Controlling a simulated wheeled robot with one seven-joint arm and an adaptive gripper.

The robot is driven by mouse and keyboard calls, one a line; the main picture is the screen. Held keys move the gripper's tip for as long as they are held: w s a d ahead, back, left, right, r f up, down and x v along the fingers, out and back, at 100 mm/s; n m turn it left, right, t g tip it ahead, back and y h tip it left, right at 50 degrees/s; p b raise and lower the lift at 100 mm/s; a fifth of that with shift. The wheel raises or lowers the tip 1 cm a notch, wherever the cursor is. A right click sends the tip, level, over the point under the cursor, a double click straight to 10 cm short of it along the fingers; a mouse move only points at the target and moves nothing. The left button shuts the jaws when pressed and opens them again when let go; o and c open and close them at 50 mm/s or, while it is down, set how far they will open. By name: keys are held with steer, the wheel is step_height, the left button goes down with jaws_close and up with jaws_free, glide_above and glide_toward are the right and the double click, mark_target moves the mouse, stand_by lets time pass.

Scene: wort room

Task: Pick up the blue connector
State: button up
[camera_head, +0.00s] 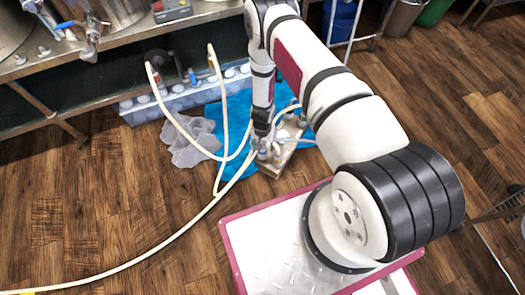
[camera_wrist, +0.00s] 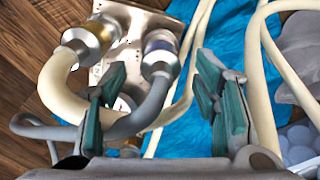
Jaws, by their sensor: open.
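In the wrist view, a metal connector with a dark blue band (camera_wrist: 160,46) stands on a pale metal plate (camera_wrist: 125,55), with a grey hose curving from its near end. I take this to be the blue connector. My gripper (camera_wrist: 163,72) is open, with its green-padded fingers on either side of this connector and its hose; nothing is held. A similar connector with a yellow band (camera_wrist: 97,32) and a thick cream hose is just left of it. In the head view my gripper (camera_head: 262,140) is over the small pump-like unit (camera_head: 272,168); the blue connector cannot be made out there.
Cream hoses (camera_head: 218,120) loop beside my gripper and across the wooden floor. A blue cloth (camera_head: 232,112) and a crumpled grey cloth (camera_head: 190,140) lie behind and left. A metal workbench (camera_head: 120,45) bounds the back left. The floor at front left is mostly clear.

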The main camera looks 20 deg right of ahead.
mark_target(263, 150)
step_height(263, 150, down, 5)
steer(key=b, duration=0.2)
steer(key=shift+w+d+f+b, duration=0.1)
steer(key=shift+b, duration=0.25)
jaws_close()
step_height(263, 150, up, 10)
steer(key=p, duration=0.4)
steer(key=shift+r, duration=0.2)
steer(key=shift+r+p, duration=1.5)
steer(key=shift+r, duration=0.65)
